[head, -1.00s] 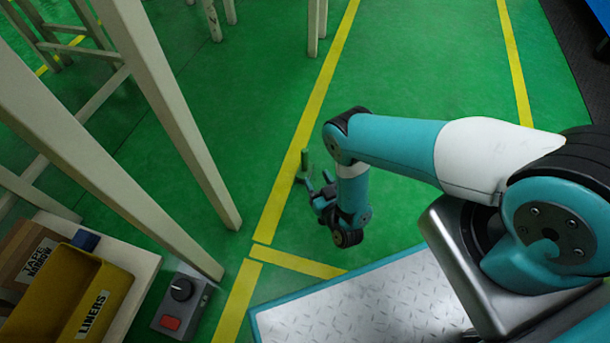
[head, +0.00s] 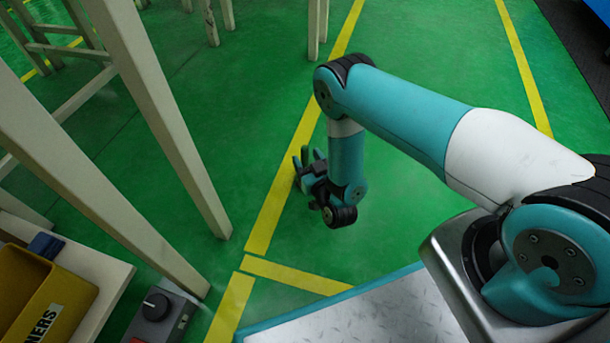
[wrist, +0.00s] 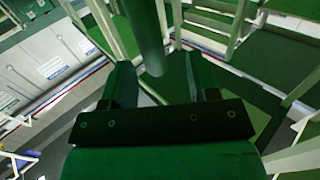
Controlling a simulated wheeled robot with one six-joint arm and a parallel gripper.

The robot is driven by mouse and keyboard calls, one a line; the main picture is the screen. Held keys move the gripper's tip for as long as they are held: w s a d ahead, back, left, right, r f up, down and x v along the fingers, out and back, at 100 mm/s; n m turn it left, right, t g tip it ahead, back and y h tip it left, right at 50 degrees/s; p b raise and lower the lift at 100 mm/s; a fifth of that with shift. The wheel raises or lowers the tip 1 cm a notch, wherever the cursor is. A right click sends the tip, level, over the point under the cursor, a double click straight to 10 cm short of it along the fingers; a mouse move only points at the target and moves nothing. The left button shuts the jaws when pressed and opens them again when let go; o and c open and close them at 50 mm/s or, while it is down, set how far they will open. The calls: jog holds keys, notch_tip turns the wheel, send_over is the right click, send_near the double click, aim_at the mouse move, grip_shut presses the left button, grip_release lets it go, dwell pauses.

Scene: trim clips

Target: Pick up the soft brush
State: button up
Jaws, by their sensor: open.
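A dark green upright rod, which looks like the handle of the soft brush (wrist: 146,38), shows in the wrist view. It runs down from the top edge and ends between the two fingers. My gripper (wrist: 163,75) is open, with one finger on each side of the rod; I cannot tell whether either touches it. In the head view my gripper (head: 307,159) is low over the green floor beside the yellow line. A green piece of the brush (head: 304,154) shows between its fingers; the rest is hidden there.
Pale table legs (head: 172,120) stand to the left of my gripper. A yellow bin (head: 42,300) sits on a low shelf at the lower left, with a grey control box (head: 160,314) next to it. The green floor (head: 430,180) right of the yellow line is clear.

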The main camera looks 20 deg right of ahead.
aim_at(302, 147)
jog(key=w+b, duration=0.2)
jog(key=w, duration=0.1)
jog(key=w+b, duration=0.1)
jog(key=shift+w+d+f+b, duration=0.1)
jog(key=shift+w+f+b, duration=0.05)
jog(key=shift+f+b, duration=0.15)
jog(key=shift+w+r, duration=0.25)
jog(key=shift+w, duration=0.05)
jog(key=shift+c, duration=0.4)
grip_shut()
